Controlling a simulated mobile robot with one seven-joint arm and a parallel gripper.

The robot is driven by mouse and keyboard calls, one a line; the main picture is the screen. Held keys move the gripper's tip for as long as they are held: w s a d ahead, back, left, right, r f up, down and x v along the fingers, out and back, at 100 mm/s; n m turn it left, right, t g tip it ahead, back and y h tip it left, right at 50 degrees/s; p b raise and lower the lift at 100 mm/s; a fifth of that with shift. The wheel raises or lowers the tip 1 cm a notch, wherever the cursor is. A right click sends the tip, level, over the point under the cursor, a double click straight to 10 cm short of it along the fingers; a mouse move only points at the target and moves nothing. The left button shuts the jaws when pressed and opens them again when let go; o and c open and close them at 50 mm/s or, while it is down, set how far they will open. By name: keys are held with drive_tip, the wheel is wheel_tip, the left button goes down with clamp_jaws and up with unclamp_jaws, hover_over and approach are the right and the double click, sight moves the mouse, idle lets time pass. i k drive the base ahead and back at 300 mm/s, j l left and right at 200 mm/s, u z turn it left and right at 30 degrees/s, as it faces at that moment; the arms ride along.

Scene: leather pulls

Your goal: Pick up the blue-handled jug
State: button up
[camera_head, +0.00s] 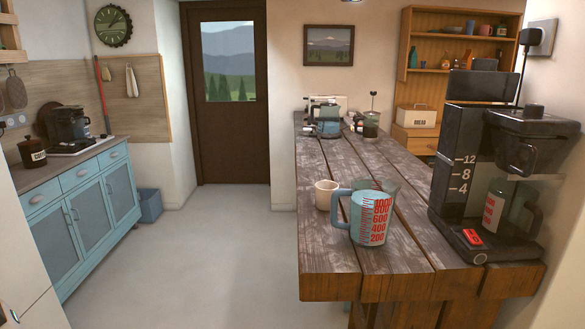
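A light blue measuring jug (365,226) with a blue handle on its left side stands upright near the front end of the long wooden table (330,265). Red numbers and marks run down its front. A clear piece shows behind its upper right, but I cannot tell if it is a spout or another vessel. A second jug (494,207) with red marks and a dark handle stands inside the black coffee maker (452,160) at the right. My gripper is not in view.
A small cream cup (325,195) stands just behind and left of the blue jug. More kitchen items, including a blue vessel (328,128), crowd the table's far end. The table's middle is mostly clear. Open floor (200,255) lies between the table and blue cabinets (88,215).

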sight(372, 199)
drive_tip(key=i+l+z, duration=0.15)
drive_tip(key=l, duration=0.35)
drive_tip(key=i+l+z, duration=0.15)
drive_tip(key=i+l, duration=0.2)
drive_tip(key=i+l+z, duration=0.15)
drive_tip(key=i+l, duration=0.15)
drive_tip(key=l, duration=0.25)
drive_tip(key=u, duration=1.95)
drive_tip(key=l+u, duration=0.1)
drive_tip(key=l, duration=0.2)
drive_tip(key=k+l+u, duration=0.1)
drive_tip(key=l, duration=0.2)
drive_tip(key=k+l+u, duration=0.1)
drive_tip(key=k+l, duration=0.1)
drive_tip(key=l, duration=0.25)
drive_tip(key=k+l, duration=0.15)
drive_tip(key=l, duration=0.2)
